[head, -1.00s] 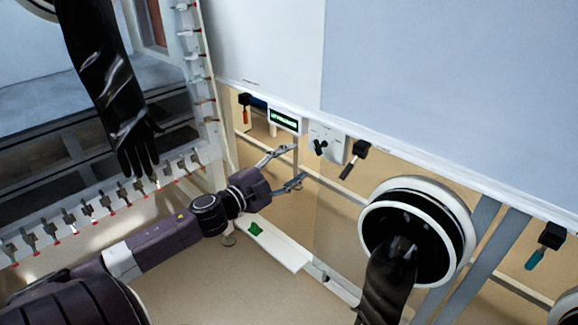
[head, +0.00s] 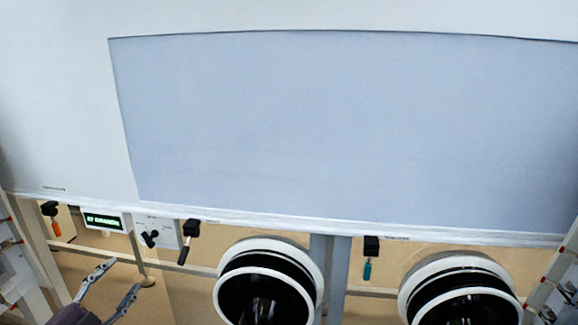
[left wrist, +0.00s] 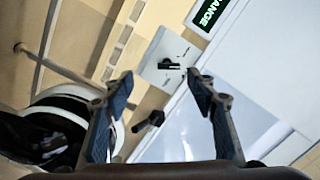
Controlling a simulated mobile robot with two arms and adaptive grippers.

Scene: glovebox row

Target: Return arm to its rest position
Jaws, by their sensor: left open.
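My left gripper (head: 112,286) is at the lower left of the head view, open and empty, with its two fingers spread. In the left wrist view its fingers (left wrist: 160,88) frame a white plate with a black switch handle (left wrist: 170,65), which lies beyond the fingertips. I see nothing between the fingers. In the head view the switch plate (head: 160,233) is above and to the right of the gripper, apart from it. Most of my left arm is outside the head view. My right gripper is in neither view.
A lit green display (head: 103,221) sits left of the switch plate. Black handles hang under the panel edge, one with an orange grip (head: 55,228), one with a teal grip (head: 367,270). Two round glove ports (head: 268,252) (head: 459,263) stand right of the gripper. A large pale panel (head: 340,130) fills the upper view.

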